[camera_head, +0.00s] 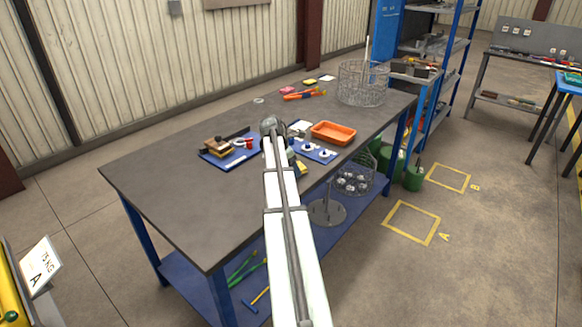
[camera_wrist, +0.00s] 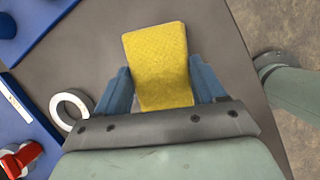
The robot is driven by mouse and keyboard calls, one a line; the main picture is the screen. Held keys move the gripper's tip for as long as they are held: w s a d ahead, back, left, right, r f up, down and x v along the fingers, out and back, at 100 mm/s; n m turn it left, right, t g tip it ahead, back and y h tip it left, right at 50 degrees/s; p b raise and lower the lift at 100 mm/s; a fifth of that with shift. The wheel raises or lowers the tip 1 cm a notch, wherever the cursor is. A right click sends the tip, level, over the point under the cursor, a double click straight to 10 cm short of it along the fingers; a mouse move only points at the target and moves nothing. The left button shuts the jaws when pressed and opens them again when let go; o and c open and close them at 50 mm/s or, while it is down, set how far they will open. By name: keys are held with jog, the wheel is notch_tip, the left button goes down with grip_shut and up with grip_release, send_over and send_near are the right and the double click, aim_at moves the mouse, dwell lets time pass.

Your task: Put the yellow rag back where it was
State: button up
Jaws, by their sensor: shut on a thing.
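The yellow rag (camera_wrist: 158,65) is a flat yellow piece between the two blue fingers of my gripper (camera_wrist: 163,88) in the wrist view. The fingers are shut on its sides, and its far end sticks out beyond them. A grey tabletop lies beneath it; I cannot tell whether the rag touches it. In the head view a small part of the yellow rag (camera_head: 302,168) shows just right of my arm, near the table's front edge. My arm hides the gripper itself there.
A blue mat with tools (camera_head: 216,160) lies left of my arm on the workbench (camera_head: 180,196). A blue board (camera_head: 322,157) with white rings and an orange tray (camera_head: 333,133) lie to the right. A wire basket (camera_head: 362,84) stands behind. The bench's left part is clear.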

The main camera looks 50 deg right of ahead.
jog(key=shift+f, duration=0.15)
jog(key=o, duration=0.8)
jog(key=shift+o, duration=0.7)
jog(key=shift+w, duration=0.1)
jog(key=shift+w, duration=0.1)
jog(key=v, duration=1.2)
jog(key=shift+s+r, duration=0.2)
